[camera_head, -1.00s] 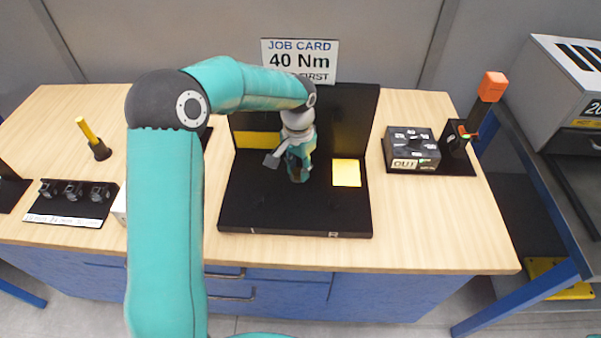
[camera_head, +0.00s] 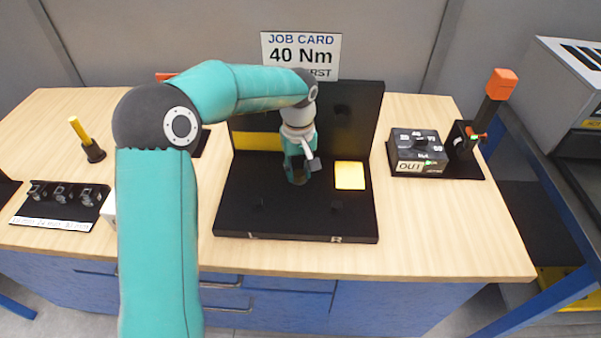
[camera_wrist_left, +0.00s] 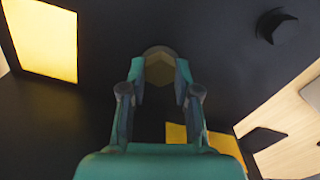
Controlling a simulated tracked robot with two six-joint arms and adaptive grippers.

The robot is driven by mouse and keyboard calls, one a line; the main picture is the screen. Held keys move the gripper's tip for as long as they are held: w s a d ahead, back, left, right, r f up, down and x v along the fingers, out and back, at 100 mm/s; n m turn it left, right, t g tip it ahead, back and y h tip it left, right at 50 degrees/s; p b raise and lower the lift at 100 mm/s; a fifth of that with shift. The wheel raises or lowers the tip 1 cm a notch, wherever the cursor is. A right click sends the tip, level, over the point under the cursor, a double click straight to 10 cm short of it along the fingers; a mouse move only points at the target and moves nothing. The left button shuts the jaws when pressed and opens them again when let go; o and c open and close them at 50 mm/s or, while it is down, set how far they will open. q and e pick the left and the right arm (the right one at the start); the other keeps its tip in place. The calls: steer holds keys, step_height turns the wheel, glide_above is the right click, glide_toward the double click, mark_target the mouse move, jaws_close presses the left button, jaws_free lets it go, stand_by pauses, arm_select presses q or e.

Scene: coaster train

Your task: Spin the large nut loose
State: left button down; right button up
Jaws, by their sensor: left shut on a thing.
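My left gripper (camera_head: 298,177) points down at the black fixture (camera_head: 235,205) in the middle of the bench. In the left wrist view its two fingers are shut on the large nut (camera_wrist_left: 159,69), a dull brownish hexagonal piece, with one fingertip on each side. In the head view the gripper mostly hides the nut. Whether the nut has lifted off its seat cannot be told. My right gripper is not in view.
A yellow pad (camera_head: 349,175) lies on the fixture, right of the gripper. A black dial box (camera_head: 416,152) and an orange-handled tool (camera_head: 500,85) stand to the right. A socket rack (camera_head: 60,205) and a yellow-handled tool (camera_head: 79,130) are at left. The front bench strip is clear.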

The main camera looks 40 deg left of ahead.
arm_select(q)
steer(key=n+b, duration=0.1)
steer(key=n, duration=0.3)
steer(key=shift+d+f, duration=0.1)
steer(key=shift+d, duration=0.05)
steer(key=shift+n+b, duration=0.45)
steer(key=shift+n, duration=1.45)
steer(key=c, duration=1.2)
jaws_free()
steer(key=o, duration=0.4)
steer(key=shift+w+d, duration=0.1)
steer(key=shift+w, duration=0.05)
steer(key=shift+c, duration=0.2)
steer(key=shift+r, duration=0.2)
